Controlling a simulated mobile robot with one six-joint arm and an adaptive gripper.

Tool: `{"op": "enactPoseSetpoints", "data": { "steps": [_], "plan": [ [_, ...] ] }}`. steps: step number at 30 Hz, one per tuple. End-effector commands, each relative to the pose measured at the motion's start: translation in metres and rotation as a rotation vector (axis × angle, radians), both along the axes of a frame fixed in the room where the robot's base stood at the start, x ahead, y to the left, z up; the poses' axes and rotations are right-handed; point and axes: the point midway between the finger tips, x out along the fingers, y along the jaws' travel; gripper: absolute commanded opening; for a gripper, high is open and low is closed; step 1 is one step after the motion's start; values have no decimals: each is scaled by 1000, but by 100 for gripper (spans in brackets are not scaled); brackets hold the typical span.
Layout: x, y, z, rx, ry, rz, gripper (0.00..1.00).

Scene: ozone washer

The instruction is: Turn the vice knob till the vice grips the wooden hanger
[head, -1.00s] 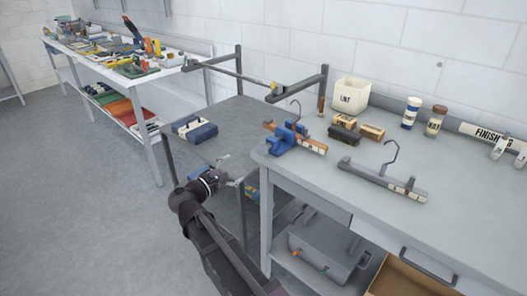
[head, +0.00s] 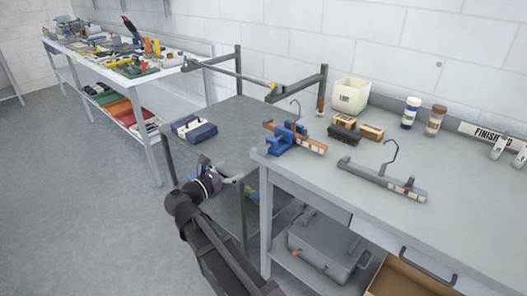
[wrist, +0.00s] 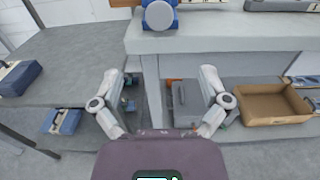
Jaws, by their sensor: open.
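The blue vice (head: 283,139) sits at the near left corner of the grey workbench. The wooden hanger (head: 314,146) with a metal hook lies through the vice; whether the jaws touch it cannot be told. In the wrist view, the vice's round grey knob (wrist: 159,15) faces me at the top, with blue vice body (wrist: 175,3) around it. My gripper (head: 238,179) is beside the bench corner, below and left of the vice. In the wrist view its fingers (wrist: 160,72) are spread wide and empty, apart from the knob.
The workbench (head: 450,205) carries a grey hanger-shaped piece (head: 380,180), brushes (head: 344,134), a white bin (head: 350,95) and jars (head: 411,112). A lower grey table (head: 225,130) with a blue block (head: 194,129) stands left. A cardboard box (wrist: 265,105) is under the bench.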

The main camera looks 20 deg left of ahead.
Motion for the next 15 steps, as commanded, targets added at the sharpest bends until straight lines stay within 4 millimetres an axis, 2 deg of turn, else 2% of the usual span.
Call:
{"op": "enactPoseSetpoints", "data": {
  "steps": [8,15],
  "plan": [
    [4,-2,0,2,-1,-1,95],
    [22,-9,0,2,-1,-1,95]
  ]
}}
